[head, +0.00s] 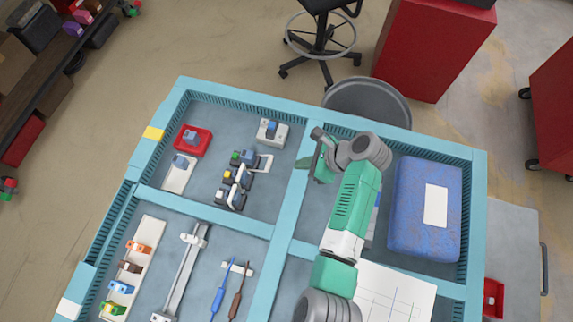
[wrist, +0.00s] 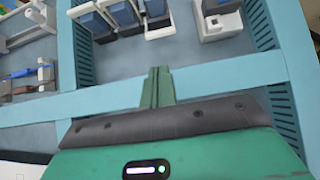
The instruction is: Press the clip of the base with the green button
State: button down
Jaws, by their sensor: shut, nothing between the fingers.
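The base with the green button (head: 236,157) is the far one in a short row of dark bases in the upper-left compartment. It carries a blue block and has a pale clip part at its right. My gripper (head: 302,163) is shut and empty, to the right of this row, over the blue divider and apart from the bases. In the wrist view my closed fingers (wrist: 157,88) show against the divider (wrist: 220,78). Several bases with blue blocks (wrist: 120,16) show beyond them; no green button can be made out there, so I cannot tell which is which.
A white base with a blue block (head: 271,132) stands beyond the row. A red base (head: 192,140) and a white base (head: 180,172) stand left. A blue box (head: 425,210) fills the right compartment. Raised teal walls (head: 210,228) separate the compartments.

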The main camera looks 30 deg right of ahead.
jog(key=shift+w+a, duration=0.1)
jog(key=shift+w, duration=0.05)
jog(key=b+x, duration=0.2)
jog(key=x, duration=0.8)
jog(key=shift+b, duration=0.3)
jog(key=shift+r, duration=0.1)
